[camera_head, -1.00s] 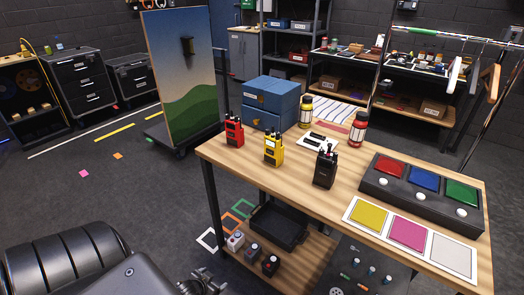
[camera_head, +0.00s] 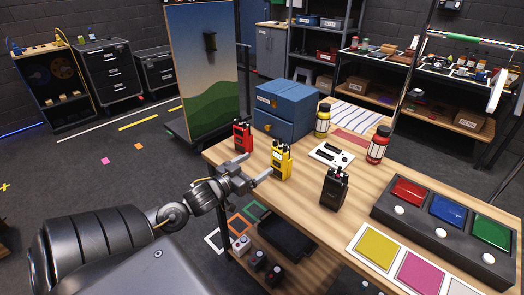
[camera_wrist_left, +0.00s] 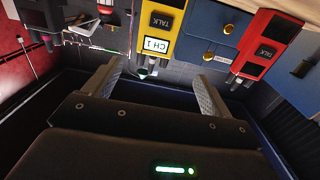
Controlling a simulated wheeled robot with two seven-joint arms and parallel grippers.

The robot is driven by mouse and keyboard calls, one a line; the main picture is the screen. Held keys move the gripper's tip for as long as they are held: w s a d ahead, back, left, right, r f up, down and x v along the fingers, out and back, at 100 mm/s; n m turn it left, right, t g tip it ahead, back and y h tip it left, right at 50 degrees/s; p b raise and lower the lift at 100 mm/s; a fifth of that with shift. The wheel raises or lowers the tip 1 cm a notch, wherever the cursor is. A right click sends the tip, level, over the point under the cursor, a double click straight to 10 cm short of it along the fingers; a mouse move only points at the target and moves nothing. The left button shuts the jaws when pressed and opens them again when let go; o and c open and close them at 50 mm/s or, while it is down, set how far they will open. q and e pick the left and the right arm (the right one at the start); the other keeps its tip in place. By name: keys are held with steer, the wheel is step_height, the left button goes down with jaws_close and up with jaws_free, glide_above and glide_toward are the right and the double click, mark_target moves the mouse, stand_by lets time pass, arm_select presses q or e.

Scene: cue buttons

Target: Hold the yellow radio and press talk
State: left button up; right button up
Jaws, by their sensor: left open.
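The yellow radio (camera_head: 281,161) stands upright on the wooden table (camera_head: 290,204), near its left edge. In the left wrist view the yellow radio (camera_wrist_left: 160,34) appears upside down, with a TALK label and a "CH 1" panel. My left gripper (camera_head: 260,168) is open and empty, just left of the yellow radio, fingers pointing towards it and apart from it. In the wrist view the radio lies beyond and between the fingertips (camera_wrist_left: 158,72). A red radio (camera_head: 243,137) stands behind left; it also shows in the wrist view (camera_wrist_left: 266,48). My right gripper is not in view.
A black radio (camera_head: 334,188) stands to the right of the yellow one. A blue drawer box (camera_head: 285,112), two bottles and a white card (camera_head: 331,154) are behind. A button panel (camera_head: 443,225) and coloured squares (camera_head: 377,248) lie at right.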

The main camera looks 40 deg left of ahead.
mark_target(277, 153)
arm_select(q)
steer(key=w, duration=0.2)
steer(key=w+d, duration=0.1)
steer(key=w, duration=0.1)
steer(key=shift+w+r+p, duration=0.1)
steer(key=shift+w+p, duration=0.2)
steer(key=shift+p, duration=0.1)
steer(key=w+p, duration=0.1)
steer(key=w, duration=0.5)
steer(key=shift+w, duration=0.45)
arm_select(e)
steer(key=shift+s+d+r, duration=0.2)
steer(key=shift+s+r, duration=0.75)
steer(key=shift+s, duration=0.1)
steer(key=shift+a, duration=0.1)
